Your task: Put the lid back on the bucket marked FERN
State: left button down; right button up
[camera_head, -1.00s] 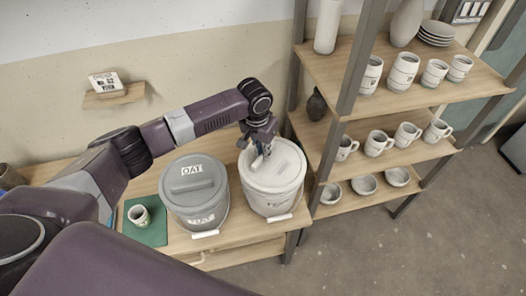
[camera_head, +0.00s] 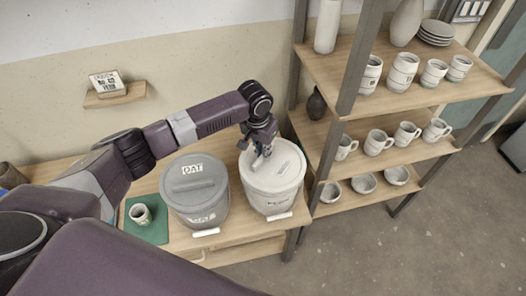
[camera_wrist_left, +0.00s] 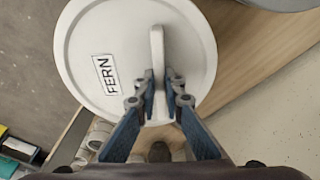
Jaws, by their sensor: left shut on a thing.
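My left gripper (camera_head: 262,152) is shut on the raised handle (camera_wrist_left: 157,45) of a round white lid (camera_head: 284,168). In the left wrist view the lid (camera_wrist_left: 90,45) carries a label reading FERN, and the gripper's blue fingers (camera_wrist_left: 160,80) sit on both sides of the handle. The lid is over the mouth of the white bucket (camera_head: 275,203) on the bench's right end. Its edge lies close to the bucket's rim; I cannot tell whether it is fully seated. My right gripper is not in view.
A grey bucket marked OAT (camera_head: 195,205) with its lid on stands just left of the white one. A cup (camera_head: 140,214) stands on a green mat (camera_head: 152,232). A shelf (camera_head: 400,160) with pottery rises close on the right. The wooden bench (camera_head: 245,229) has little free room.

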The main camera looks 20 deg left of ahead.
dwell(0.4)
pick_arm(q)
jog(key=c, duration=1.5)
grip_release()
jog(key=shift+o, duration=0.2)
notch_tip(320, 180, up, 5)
jog(key=p, duration=0.5)
jog(key=shift+p, duration=0.35)
jog(key=shift+r+p, duration=0.75)
jog(key=shift+r, duration=0.25)
jog(key=shift+c, duration=0.4)
grip_shut()
